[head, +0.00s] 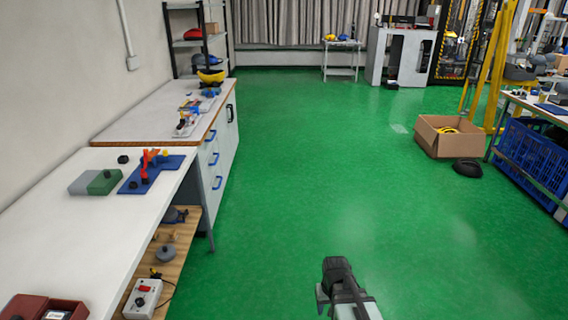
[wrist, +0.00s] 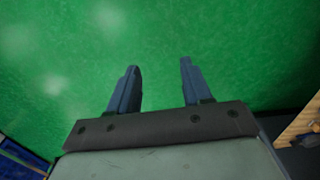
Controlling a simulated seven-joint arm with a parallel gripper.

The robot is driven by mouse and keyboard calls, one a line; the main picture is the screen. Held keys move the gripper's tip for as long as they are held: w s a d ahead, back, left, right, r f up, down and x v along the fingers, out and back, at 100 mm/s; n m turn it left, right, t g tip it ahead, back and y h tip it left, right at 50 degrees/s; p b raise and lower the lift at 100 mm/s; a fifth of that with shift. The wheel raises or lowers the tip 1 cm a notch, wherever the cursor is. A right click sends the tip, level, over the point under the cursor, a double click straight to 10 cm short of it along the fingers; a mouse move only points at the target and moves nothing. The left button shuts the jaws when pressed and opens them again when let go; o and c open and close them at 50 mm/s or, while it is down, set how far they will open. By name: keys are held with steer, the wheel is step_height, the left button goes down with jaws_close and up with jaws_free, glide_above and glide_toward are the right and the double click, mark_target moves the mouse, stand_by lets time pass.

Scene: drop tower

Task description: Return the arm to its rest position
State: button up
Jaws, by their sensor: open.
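My gripper (wrist: 158,75) shows in the wrist view with its two dark blue fingers apart and nothing between them. Only green floor lies beyond the fingertips. In the head view, my arm's end shows low, right of the middle, over the open green floor and apart from the benches. The fingers cannot be made out clearly there.
A white bench (head: 95,220) on the left bears a blue mat (head: 135,182) and boxes. A lower wooden shelf (head: 175,262) holds tools. A cardboard box (head: 462,146), a black ring (head: 467,168) and blue crates (head: 530,158) stand right. The middle floor is clear.

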steer(key=s+f+g, duration=0.2)
steer(key=s+f, duration=0.5)
steer(key=s, duration=0.3)
steer(key=s+d+f+g, duration=0.1)
steer(key=s+f+g, duration=0.1)
steer(key=s+f, duration=0.5)
steer(key=s+d+f+g, duration=0.1)
steer(key=s+f, duration=0.6)
steer(key=s, duration=0.7)
steer(key=shift+s+d+f+m+g, duration=0.15)
steer(key=shift+s+d+m+g, duration=0.15)
steer(key=shift+g, duration=0.6)
